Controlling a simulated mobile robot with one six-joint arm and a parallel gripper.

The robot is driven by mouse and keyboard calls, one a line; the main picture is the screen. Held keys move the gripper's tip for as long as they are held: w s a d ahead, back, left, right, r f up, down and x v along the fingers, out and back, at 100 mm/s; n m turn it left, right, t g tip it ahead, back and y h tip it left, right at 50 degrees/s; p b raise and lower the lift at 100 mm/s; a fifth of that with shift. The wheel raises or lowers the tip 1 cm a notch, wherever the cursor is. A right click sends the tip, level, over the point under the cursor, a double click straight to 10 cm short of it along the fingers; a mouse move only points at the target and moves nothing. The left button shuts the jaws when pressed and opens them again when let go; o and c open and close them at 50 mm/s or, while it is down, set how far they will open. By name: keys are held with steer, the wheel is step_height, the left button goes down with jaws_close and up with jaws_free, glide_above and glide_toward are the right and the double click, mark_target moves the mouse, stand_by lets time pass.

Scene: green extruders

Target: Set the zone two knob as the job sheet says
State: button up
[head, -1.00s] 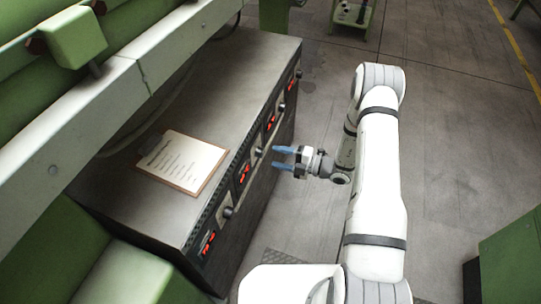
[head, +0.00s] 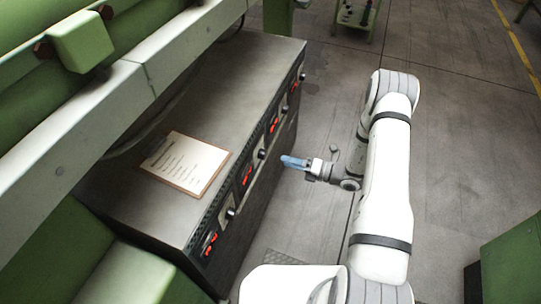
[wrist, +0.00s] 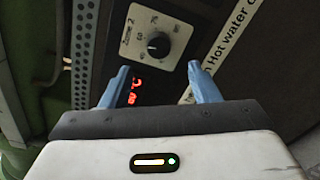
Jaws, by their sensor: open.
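The zone two knob (wrist: 158,45) is black and round on a white dial plate labelled "Zone 2" in the wrist view. Numbers ring it; I read 60 and 75, the others are unclear. It stands between and beyond the two blue fingertips of my gripper (wrist: 163,82), which is open and empty, apart from the knob. In the head view my gripper (head: 293,162) is in front of the cabinet face, to the right of a knob (head: 262,154). The job sheet (head: 186,163) lies on a clipboard on the cabinet top; its text is too small to read.
The grey cabinet (head: 225,85) has several knobs and red displays along its front. A red display (wrist: 135,90) shows beside the left finger, partly hidden. A "Hot water" label (wrist: 218,50) is at the right. Open floor (head: 460,150) lies right of my arm.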

mark_target(265, 157)
steer(key=a+n, duration=0.2)
steer(key=n, duration=0.2)
steer(key=w+a+n+p, duration=0.1)
steer(key=a+n, duration=0.2)
steer(key=n, duration=0.1)
steer(key=w+a+n+p, duration=0.1)
steer(key=a+n, duration=0.2)
steer(key=n, duration=0.1)
steer(key=shift+w+a+f+n, duration=0.1)
steer(key=shift+w+f+n, duration=0.1)
steer(key=shift+n, duration=0.1)
steer(key=shift+c, duration=0.5)
